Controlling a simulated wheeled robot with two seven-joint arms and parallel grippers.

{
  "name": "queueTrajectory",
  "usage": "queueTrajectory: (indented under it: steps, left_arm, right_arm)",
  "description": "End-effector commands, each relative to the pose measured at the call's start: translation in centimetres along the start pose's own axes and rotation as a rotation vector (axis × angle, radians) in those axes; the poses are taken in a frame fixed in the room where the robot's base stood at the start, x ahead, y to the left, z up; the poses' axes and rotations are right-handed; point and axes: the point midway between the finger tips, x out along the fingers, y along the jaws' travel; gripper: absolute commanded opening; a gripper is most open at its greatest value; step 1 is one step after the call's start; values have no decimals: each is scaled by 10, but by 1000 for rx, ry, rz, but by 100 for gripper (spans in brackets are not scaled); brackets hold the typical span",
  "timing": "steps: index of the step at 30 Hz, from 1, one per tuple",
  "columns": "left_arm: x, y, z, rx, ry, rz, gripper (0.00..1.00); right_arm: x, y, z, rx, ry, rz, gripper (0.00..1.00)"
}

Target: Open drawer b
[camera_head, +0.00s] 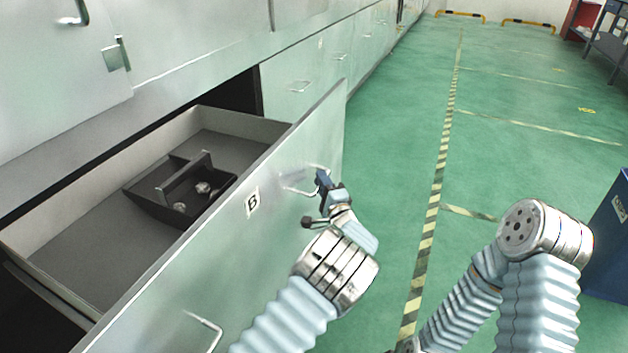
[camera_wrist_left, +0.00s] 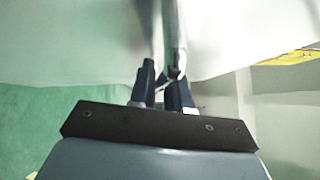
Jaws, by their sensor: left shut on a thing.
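Drawer b (camera_head: 262,222) is pulled out from the cabinet, and its front carries a "B" label (camera_head: 252,202). A dark tray with a handle (camera_head: 160,207) and some small metal parts (camera_head: 203,187) sit inside it. My left gripper (camera_head: 322,183) is at the right-hand handle (camera_head: 300,190) on the drawer front, its fingers shut on it. In the left wrist view the dark fingers (camera_wrist_left: 163,88) close around the handle bar. A second handle (camera_head: 205,326) shows lower left on the same front. My right gripper is not visible; only part of my right arm shows.
The cabinet row (camera_head: 290,85) runs along the left, with other closed drawers. Green floor (camera_head: 390,160) with a striped line lies clear to the right of the drawer. A blue bin (camera_head: 608,240) stands at the right edge, and a shelf (camera_head: 607,45) stands far right.

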Motion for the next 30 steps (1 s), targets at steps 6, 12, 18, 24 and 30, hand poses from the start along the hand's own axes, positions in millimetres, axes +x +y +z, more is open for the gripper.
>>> queueTrajectory:
  steps: [6,12,18,24,30]
  left_arm:
    - [-5,0,-5,1,2,3,0]
    - [-6,0,-6,1,1,2,0]
    - [-6,0,-6,0,1,2,0]
    - [-5,-1,-6,0,1,1,37]
    - [-6,-1,-5,0,0,0,37]
  right_arm:
    - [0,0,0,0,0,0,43]
    - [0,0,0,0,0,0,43]
    - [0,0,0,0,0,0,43]
    - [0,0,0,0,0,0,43]
    - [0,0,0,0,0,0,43]
